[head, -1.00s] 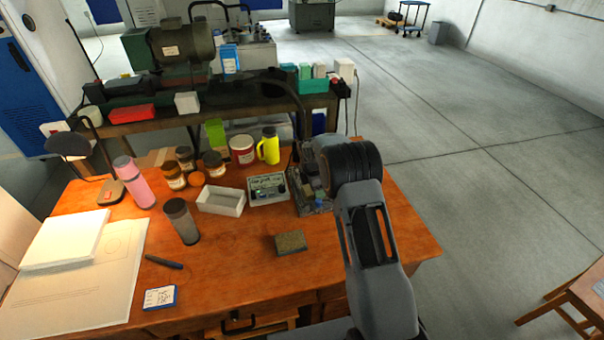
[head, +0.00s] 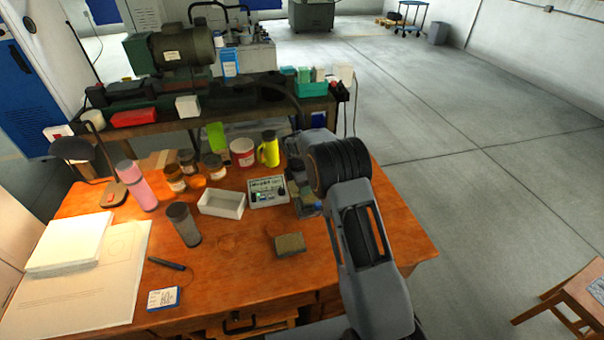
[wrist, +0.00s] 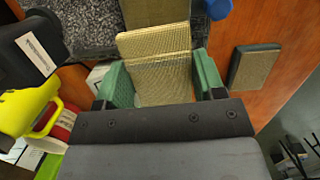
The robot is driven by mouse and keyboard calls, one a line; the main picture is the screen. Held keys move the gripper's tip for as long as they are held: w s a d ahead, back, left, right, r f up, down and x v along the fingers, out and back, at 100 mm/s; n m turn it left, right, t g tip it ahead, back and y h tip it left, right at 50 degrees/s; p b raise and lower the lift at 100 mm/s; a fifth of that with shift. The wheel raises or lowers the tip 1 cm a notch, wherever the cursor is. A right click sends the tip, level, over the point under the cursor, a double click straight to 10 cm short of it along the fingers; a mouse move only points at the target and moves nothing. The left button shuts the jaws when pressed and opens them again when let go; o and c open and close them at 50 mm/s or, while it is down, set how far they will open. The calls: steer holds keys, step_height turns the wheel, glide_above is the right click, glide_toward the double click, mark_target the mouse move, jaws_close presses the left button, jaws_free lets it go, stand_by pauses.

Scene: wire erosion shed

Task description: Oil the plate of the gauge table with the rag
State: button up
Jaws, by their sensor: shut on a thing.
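The rag (wrist: 155,62) is a tan woven cloth, held folded between the green fingers of my gripper (wrist: 160,82) in the wrist view. My gripper is shut on it. Just beyond the fingers lies the speckled grey plate of the gauge table (wrist: 88,30), and the rag overlaps it in the picture. I cannot tell whether the rag touches the plate. In the head view my arm hides the gripper, the rag and most of the gauge table at the right rear of the wooden bench.
A tan-topped block (head: 290,244) lies on the bench. A white tray (head: 222,202), a labelled box (head: 267,191), a yellow flask (head: 268,149) and several jars stand left of my arm. A dark object with a white label (wrist: 38,52) is close left of the gripper. The bench's front middle is mostly clear.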

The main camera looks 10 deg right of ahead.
steer(key=shift+r+p, duration=0.85)
steer(key=shift+r, duration=0.9)
